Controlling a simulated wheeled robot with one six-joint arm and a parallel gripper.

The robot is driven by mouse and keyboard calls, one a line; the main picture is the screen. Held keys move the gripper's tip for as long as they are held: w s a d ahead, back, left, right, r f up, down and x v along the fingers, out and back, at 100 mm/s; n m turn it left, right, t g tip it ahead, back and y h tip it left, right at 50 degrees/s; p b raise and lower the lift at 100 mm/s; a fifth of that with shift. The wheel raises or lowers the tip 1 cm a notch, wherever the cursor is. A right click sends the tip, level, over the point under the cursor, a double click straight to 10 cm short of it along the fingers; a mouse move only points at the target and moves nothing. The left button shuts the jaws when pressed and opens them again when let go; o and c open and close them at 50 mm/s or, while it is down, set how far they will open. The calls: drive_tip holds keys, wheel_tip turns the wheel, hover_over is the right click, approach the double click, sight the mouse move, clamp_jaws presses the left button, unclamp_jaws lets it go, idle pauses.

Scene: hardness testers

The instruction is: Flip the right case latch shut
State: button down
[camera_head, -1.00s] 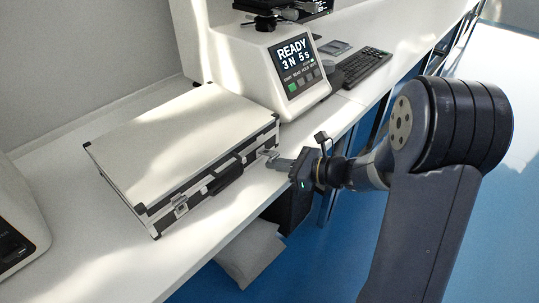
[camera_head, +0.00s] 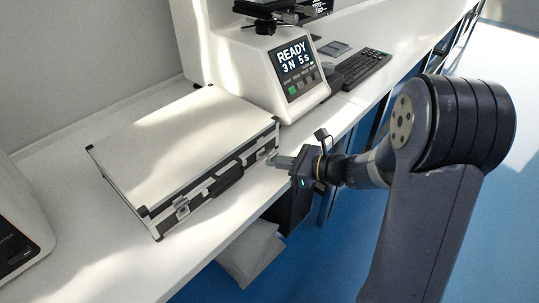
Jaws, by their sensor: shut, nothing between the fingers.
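A white case (camera_head: 184,140) with black and metal edging lies closed on the white bench. Its black handle (camera_head: 227,180) is on the front side. The left latch (camera_head: 182,208) is a metal piece on the front near the left corner. The right latch (camera_head: 270,155) is a small metal piece near the front right corner, right at my fingertips, too small to tell whether it is up or down. My gripper (camera_head: 277,161) is shut and empty, its fingers pointing left at that latch. I cannot tell whether they touch it.
A hardness tester (camera_head: 262,72) with a screen reading READY 3N 5s stands behind the case's right end. A keyboard (camera_head: 362,68) lies farther right. Another machine (camera_head: 18,225) stands at the left edge. The bench in front of the case is clear.

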sight(272, 152)
drive_tip(key=shift+r+p, duration=0.45)
drive_tip(key=shift+r, duration=0.25)
drive_tip(key=shift+w+a+r+p, duration=0.2)
drive_tip(key=shift+r+p, duration=0.1)
drive_tip(key=shift+r, duration=0.1)
drive_tip(key=shift+w+a+r+p, duration=0.1)
drive_tip(key=shift+a+r+p, duration=0.05)
drive_tip(key=shift+r+p, duration=0.2)
drive_tip(key=s+d+r+p, duration=0.2)
drive_tip(key=s+d, duration=0.3)
drive_tip(key=d, duration=0.1)
drive_tip(key=shift+d, duration=0.15)
idle(0.3)
drive_tip(key=w+a, duration=0.1)
drive_tip(key=a, duration=0.1)
drive_tip(key=w+a+f+b, duration=0.1)
drive_tip(key=w+a, duration=0.1)
drive_tip(key=w+a+f+b, duration=0.1)
drive_tip(key=w+a, duration=0.1)
drive_tip(key=shift+a, duration=0.15)
idle(0.4)
